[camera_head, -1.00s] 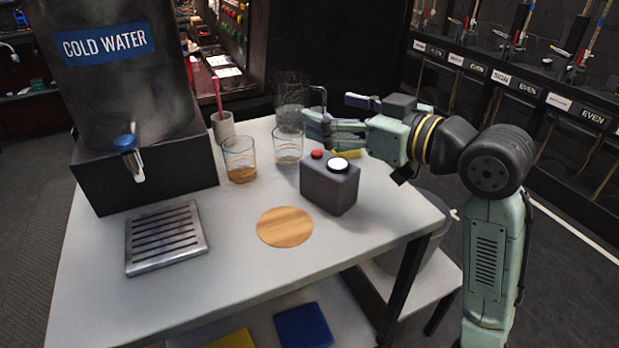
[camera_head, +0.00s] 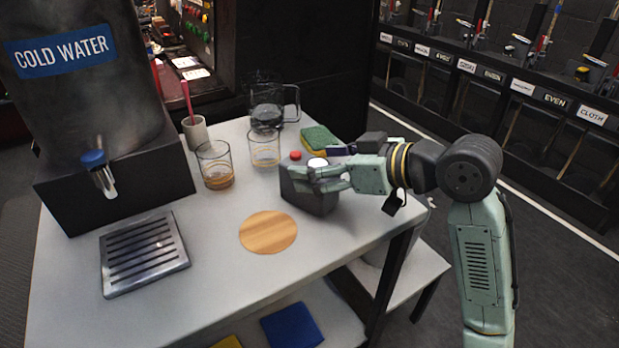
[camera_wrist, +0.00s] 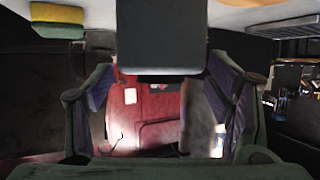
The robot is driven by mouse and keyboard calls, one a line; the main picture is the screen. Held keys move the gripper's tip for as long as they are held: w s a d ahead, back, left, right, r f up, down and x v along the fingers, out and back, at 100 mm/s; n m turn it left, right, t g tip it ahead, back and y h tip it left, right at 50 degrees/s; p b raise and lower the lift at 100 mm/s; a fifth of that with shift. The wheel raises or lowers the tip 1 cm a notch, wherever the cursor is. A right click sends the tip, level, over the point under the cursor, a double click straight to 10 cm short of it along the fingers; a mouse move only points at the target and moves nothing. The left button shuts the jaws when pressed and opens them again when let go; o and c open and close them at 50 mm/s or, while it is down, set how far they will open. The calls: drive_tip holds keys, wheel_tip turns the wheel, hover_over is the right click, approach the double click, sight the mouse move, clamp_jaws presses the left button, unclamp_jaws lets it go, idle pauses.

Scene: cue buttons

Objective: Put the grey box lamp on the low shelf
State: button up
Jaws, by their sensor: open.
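The grey box lamp (camera_head: 310,194) stands upright on the white table (camera_head: 205,275), near its right edge. It has a red button and a white round lamp on top. My gripper (camera_head: 318,175) is open and reaches in from the right, its fingers at the box's upper part. In the wrist view the box (camera_wrist: 160,38) lies ahead between the spread fingers; I cannot tell if they touch it. A low white shelf surface (camera_head: 328,318) shows under the table, with a blue cloth (camera_head: 291,326) on it. Another low white surface (camera_head: 425,268) is at the right.
A round wooden disc (camera_head: 268,232) lies left of the box. Two glasses (camera_head: 215,165), a pitcher (camera_head: 268,112) and a green-yellow sponge (camera_head: 321,139) stand or lie behind. The water dispenser (camera_head: 115,185) and drip tray (camera_head: 144,255) are left. A dark table leg (camera_head: 388,275) is at right.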

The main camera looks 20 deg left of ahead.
drive_tip(key=shift+x, duration=1.35)
drive_tip(key=shift+c, duration=0.5)
clamp_jaws()
drive_tip(key=shift+r, duration=0.15)
drive_tip(key=shift+r, duration=0.6)
wheel_tip(320, 180, up, 2)
drive_tip(key=shift+r, duration=0.1)
drive_tip(key=s+d+b, duration=0.1)
drive_tip(key=s+b, duration=0.1)
drive_tip(key=s, duration=0.6)
drive_tip(key=s+d+r+b, duration=0.1)
drive_tip(key=s+b, duration=0.1)
drive_tip(key=s, duration=0.6)
drive_tip(key=shift+d+r, duration=0.2)
drive_tip(key=shift+d, duration=0.2)
